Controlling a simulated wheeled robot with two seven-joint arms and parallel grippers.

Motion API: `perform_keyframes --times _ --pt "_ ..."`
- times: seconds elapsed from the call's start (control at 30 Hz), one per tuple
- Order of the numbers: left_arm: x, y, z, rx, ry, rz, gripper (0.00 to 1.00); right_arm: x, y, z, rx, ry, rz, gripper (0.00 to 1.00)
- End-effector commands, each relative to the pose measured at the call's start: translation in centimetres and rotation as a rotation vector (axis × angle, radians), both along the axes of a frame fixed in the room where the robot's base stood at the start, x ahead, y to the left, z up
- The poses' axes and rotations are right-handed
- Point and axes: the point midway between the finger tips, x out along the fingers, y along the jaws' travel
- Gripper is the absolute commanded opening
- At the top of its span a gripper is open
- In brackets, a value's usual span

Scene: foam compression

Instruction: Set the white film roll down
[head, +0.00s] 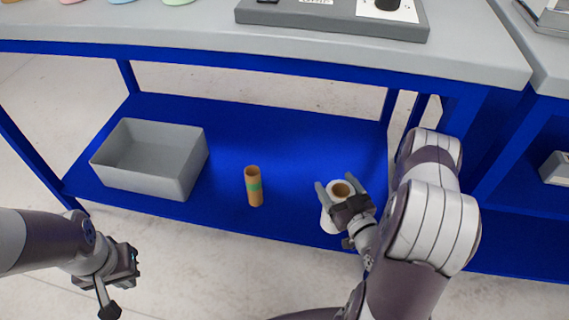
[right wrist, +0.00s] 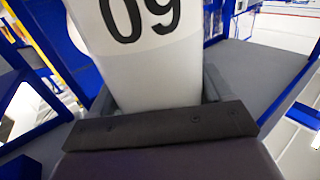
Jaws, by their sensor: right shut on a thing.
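The white film roll (head: 328,220) stands upright at the front right of the blue lower shelf, its brown core showing at the top. My right gripper (head: 336,184) is shut on it, with one finger on each side. In the right wrist view the roll (right wrist: 160,75) fills the space between the fingers and shows a printed "09". Its base is largely hidden, so I cannot tell if it touches the shelf. My left gripper (head: 118,272) hangs off the shelf at the lower left with nothing seen in it; its opening is unclear.
The blue shelf (head: 285,140) also holds a grey bin (head: 150,180) at the left and a brown roll with a green band (head: 254,187) in the middle. The grey tabletop (head: 200,40) overhangs the shelf. Shelf space is clear between the brown and white rolls.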

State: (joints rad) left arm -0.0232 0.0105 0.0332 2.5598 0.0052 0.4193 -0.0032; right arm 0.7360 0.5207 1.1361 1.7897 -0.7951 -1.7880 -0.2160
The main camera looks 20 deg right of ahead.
Motion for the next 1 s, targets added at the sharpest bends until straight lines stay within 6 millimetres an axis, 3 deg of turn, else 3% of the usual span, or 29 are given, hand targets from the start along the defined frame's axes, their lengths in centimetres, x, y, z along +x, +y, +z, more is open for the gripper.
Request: perform_keyframes --times 0.2,0.4,0.53,0.73,1.0 --pt "0.0 0.0 -4.6 0.000 0.001 0.000 0.00 6.0 0.3 -4.7 -0.003 -0.005 0.007 0.11" --pt "0.0 0.0 -6.6 0.000 0.001 0.000 0.00 10.2 0.3 -6.6 -0.002 -0.005 0.002 0.11" --pt "0.0 0.0 -7.3 0.000 0.000 0.000 0.00 11.0 0.3 -7.4 0.001 -0.003 0.001 0.11" --pt "0.0 0.0 -10.1 0.000 0.001 0.000 0.00 11.0 0.2 -11.0 0.000 -0.002 0.001 0.11" --pt "0.0 0.0 -9.7 0.000 0.000 0.000 0.00 10.9 0.2 -10.7 0.000 -0.002 0.001 0.11"
